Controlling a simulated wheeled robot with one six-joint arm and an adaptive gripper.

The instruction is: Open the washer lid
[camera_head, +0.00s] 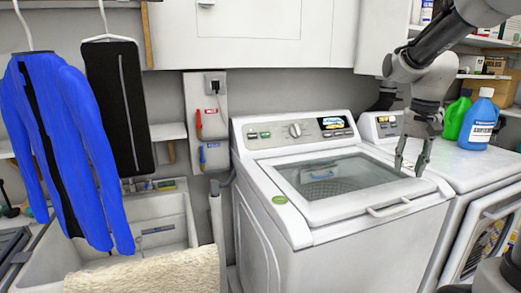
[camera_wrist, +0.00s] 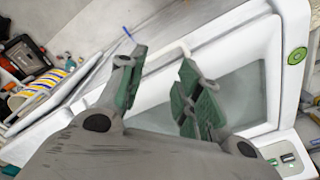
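The white top-loading washer (camera_head: 285,225) stands in the middle right of the head view. Its lid (camera_head: 325,207) is shut, with a glass window showing the drum. A pale bar handle (camera_head: 390,210) is at the lid's front edge; a pale piece that looks like it shows in the wrist view (camera_wrist: 186,49). My gripper (camera_head: 409,171) points down over the right side of the lid, behind the handle in the picture. Its two green-padded fingers are apart and empty in the wrist view (camera_wrist: 158,68). I cannot tell whether a fingertip touches the lid.
A front-loading machine (camera_head: 468,220) stands right of the washer, with blue (camera_head: 480,120) and green (camera_head: 456,115) bottles on top. A sink (camera_head: 160,230), a hanging blue jacket (camera_head: 65,140) and a beige towel (camera_head: 150,272) are at left. A white cabinet (camera_head: 250,35) hangs above.

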